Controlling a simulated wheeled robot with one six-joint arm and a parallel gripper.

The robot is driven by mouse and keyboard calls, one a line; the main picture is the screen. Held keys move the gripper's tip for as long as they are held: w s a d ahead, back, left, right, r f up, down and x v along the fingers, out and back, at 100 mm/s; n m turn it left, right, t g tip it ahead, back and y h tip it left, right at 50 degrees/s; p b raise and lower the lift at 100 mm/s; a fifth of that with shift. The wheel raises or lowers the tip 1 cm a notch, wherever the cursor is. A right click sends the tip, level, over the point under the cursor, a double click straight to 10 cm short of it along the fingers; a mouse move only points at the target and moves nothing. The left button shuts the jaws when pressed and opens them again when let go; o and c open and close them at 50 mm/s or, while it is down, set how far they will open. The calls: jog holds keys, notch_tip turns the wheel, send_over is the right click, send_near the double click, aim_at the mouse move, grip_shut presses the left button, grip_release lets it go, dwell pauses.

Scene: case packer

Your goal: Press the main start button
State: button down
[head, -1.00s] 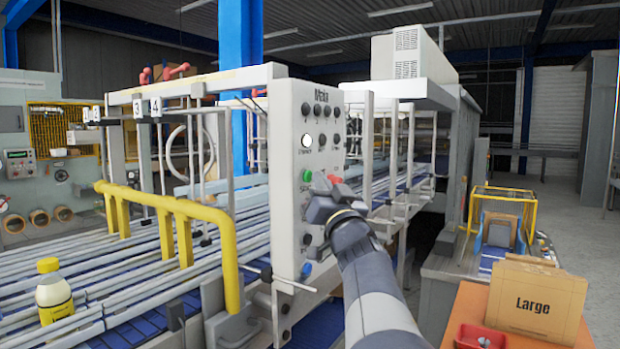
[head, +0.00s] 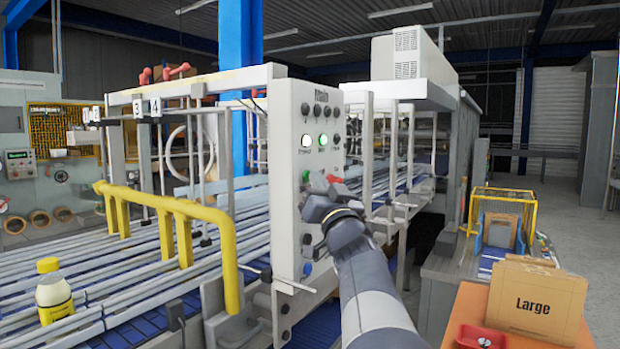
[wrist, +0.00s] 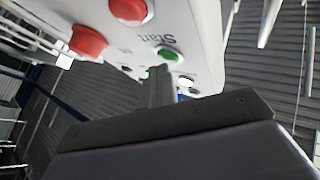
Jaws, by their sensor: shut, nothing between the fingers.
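The control panel (head: 294,120) headed "Main" is a white upright face with rows of buttons and lamps. Its green start button (head: 305,176) is left of a red button (head: 333,178). The green button also shows in the wrist view (wrist: 168,54), beside a "Start" label. My gripper (head: 320,190) is in front of the panel, just right of and below the green button. In the wrist view its shut fingers (wrist: 160,85) hold nothing and point at the panel near the green button; they appear apart from it.
A white lamp (head: 306,141) and a green lamp (head: 322,140) are lit on the panel. A yellow rail (head: 185,210) and conveyor lie left. A "Large" carton (head: 537,300) and a red tray (head: 481,337) are on the orange table at right.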

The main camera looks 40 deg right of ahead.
dwell(0.6)
jog(key=shift+s+d, duration=0.3)
jog(key=shift+s, duration=0.45)
jog(key=shift+s+d+p, duration=0.3)
jog(key=shift+s+p, duration=0.05)
jog(key=shift+s, duration=0.4)
jog(key=shift+s+d+p, duration=0.3)
jog(key=shift+s+d, duration=0.05)
jog(key=shift+s, duration=0.45)
jog(key=shift+s+d+p, duration=0.3)
jog(key=shift+s+p, duration=0.05)
jog(key=shift+s, duration=0.4)
jog(key=shift+w, duration=0.1)
jog(key=s, duration=0.1)
jog(key=s+d, duration=0.1)
jog(key=s, duration=0.1)
jog(key=shift+s+d+p, duration=0.25)
jog(key=shift+s+p, duration=0.15)
